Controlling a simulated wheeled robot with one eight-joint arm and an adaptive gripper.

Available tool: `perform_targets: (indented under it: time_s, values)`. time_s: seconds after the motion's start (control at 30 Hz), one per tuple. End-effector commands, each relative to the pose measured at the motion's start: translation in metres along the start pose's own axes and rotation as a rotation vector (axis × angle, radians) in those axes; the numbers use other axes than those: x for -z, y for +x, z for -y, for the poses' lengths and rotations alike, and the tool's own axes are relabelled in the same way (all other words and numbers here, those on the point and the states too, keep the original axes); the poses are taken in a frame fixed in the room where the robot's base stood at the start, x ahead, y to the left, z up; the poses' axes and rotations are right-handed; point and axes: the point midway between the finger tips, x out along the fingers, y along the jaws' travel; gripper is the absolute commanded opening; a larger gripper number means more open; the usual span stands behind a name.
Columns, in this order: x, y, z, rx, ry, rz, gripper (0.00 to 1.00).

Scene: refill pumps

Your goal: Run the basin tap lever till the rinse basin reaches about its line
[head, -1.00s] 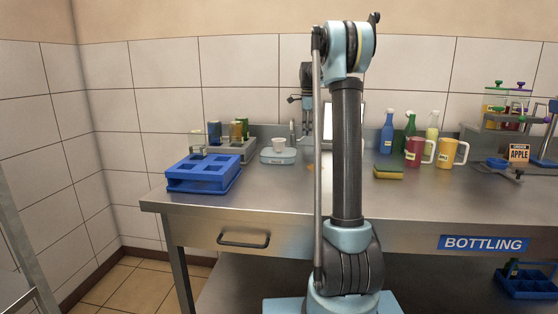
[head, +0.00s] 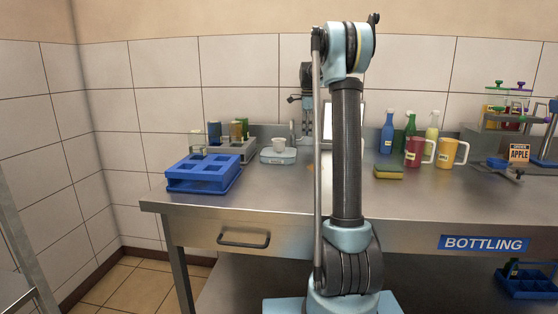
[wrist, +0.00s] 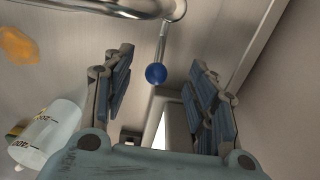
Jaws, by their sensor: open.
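In the wrist view a lever with a blue ball knob (wrist: 156,74) hangs on a thin metal rod from a curved metal pipe (wrist: 125,8), which looks like the tap. My gripper (wrist: 160,68) is open, with one finger on each side of the knob. I see a gap between the knob and both fingers; whether the knob lies at fingertip depth is unclear. In the head view my arm covers part of the bench, and the tap lever cannot be made out. I cannot make out the rinse basin, its line or its water level.
A translucent marked cup (wrist: 48,138) is left of my gripper in the wrist view.

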Motion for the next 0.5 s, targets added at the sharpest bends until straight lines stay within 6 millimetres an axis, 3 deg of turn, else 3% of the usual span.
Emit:
perform_targets:
  time_s: [0.5]
  values:
    - [-0.0001,-0.0031,-0.0007,-0.001,0.0,0.0,0.69]
